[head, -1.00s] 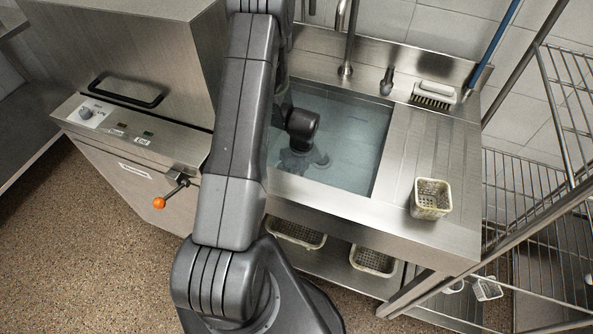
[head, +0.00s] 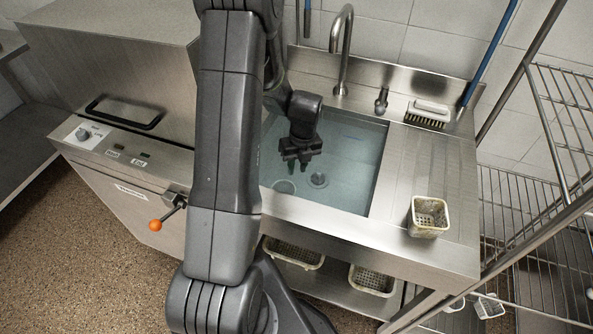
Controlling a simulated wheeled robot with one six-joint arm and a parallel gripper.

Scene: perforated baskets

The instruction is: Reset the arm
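My dark gripper (head: 297,168) hangs over the water-filled sink (head: 350,150), pointing down. Its two fingers look spread, with a small gap between them and nothing visible held.
A faucet (head: 343,50) rises behind the sink. A perforated basket (head: 428,216) stands on the right drainboard, with a brush (head: 428,113) behind. Baskets (head: 293,252) sit on the shelf below. A wire rack (head: 535,210) stands right, a steel machine (head: 125,130) left.

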